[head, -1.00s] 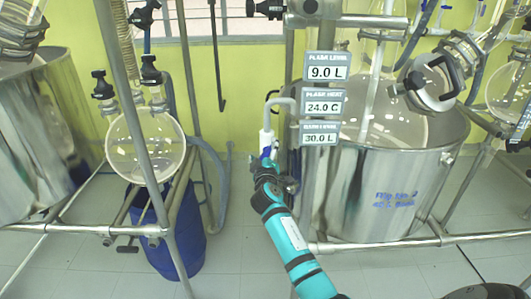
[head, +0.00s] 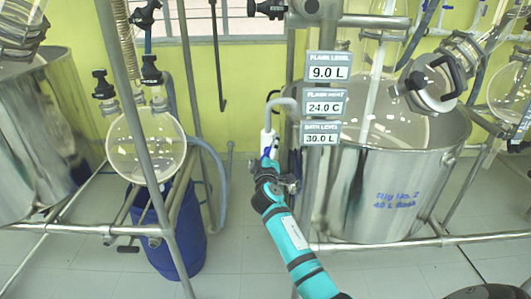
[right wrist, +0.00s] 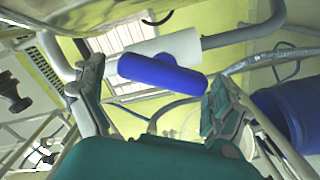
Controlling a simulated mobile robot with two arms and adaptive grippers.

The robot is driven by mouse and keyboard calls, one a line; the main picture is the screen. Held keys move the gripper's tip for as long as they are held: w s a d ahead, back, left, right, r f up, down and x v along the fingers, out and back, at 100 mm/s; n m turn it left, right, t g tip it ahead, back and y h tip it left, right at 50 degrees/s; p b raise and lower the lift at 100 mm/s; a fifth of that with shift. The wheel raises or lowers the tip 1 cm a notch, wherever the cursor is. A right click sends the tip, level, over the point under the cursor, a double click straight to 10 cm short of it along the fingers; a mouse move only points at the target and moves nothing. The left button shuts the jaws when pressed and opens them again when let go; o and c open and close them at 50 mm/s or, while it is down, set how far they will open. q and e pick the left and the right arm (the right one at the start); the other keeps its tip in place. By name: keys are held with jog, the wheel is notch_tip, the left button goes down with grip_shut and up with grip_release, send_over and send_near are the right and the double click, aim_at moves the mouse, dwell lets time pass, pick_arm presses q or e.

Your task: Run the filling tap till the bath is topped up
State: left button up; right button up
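The bath (head: 385,195) is a large shiny metal vessel marked Rig No. 2, at the right in the head view. The filling tap (head: 267,140) is a white fitting on a bent grey pipe at its left side. In the right wrist view its blue handle (right wrist: 160,75) lies across the space between my fingers. My right gripper (head: 272,170) is at the tap; its fingers (right wrist: 155,85) stand apart on either side of the handle, with gaps visible. The bath level readout (head: 321,133) shows 30.0 L. My left gripper is not in view.
Flask readouts (head: 328,73) show 9.0 L and 24.0 C. A glass flask (head: 146,148) hangs on a metal frame at the left, above a blue drum (head: 180,245). Another metal vessel (head: 35,150) stands far left. The floor between drum and bath is clear.

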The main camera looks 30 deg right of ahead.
jog(key=v, duration=1.2)
jog(key=shift+s, duration=0.1)
dwell(6.7)
